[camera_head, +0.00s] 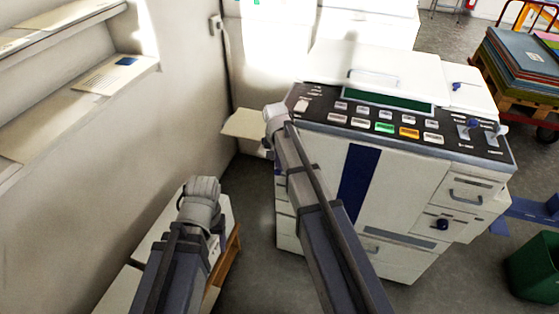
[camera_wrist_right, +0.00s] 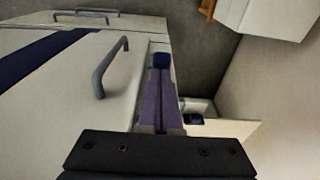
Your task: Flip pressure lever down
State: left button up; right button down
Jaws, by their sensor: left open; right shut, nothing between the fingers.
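A white copier-like machine (camera_head: 400,80) with a dark control panel fills the middle of the head view. I cannot tell which is the pressure lever. My right gripper (camera_wrist_right: 163,78) is shut and empty beside the machine's side; a dark blue knob (camera_wrist_right: 160,61) shows at its fingertips, contact unclear. Another blue part (camera_wrist_right: 194,118) lies to the right of the fingers. My left gripper (camera_head: 202,184) is open, left of the machine, its fingertips barely visible.
A cream side tray (camera_head: 246,124) juts from the machine's left. A low cabinet (camera_head: 226,232) stands under my left arm. A shelf (camera_head: 70,105) lines the left wall. A green bin (camera_head: 535,267) and a loaded pallet (camera_head: 515,90) are at right. Floor between cabinet and machine is clear.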

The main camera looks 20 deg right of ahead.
jog(key=shift+s+f, duration=0.15)
jog(key=shift+f, duration=0.1)
jog(key=shift+s+a+f+t+h+b, duration=0.3)
jog(key=shift+s+f+t+b, duration=0.2)
jog(key=shift+b, duration=0.3)
jog(key=f+t+h+b, duration=0.1)
jog(key=b, duration=0.2)
jog(key=s+f+t+h+b, duration=0.1)
jog(key=t+b, duration=0.1)
jog(key=b, duration=0.1)
jog(key=a+f+t+h+b, duration=0.1)
jog(key=t+b, duration=0.1)
jog(key=b, duration=0.1)
jog(key=shift+s+a+f, duration=0.1)
jog(key=shift+s+f, duration=0.1)
jog(key=shift+f, duration=0.2)
jog(key=shift+r+p, duration=0.75)
jog(key=shift+r, duration=0.1)
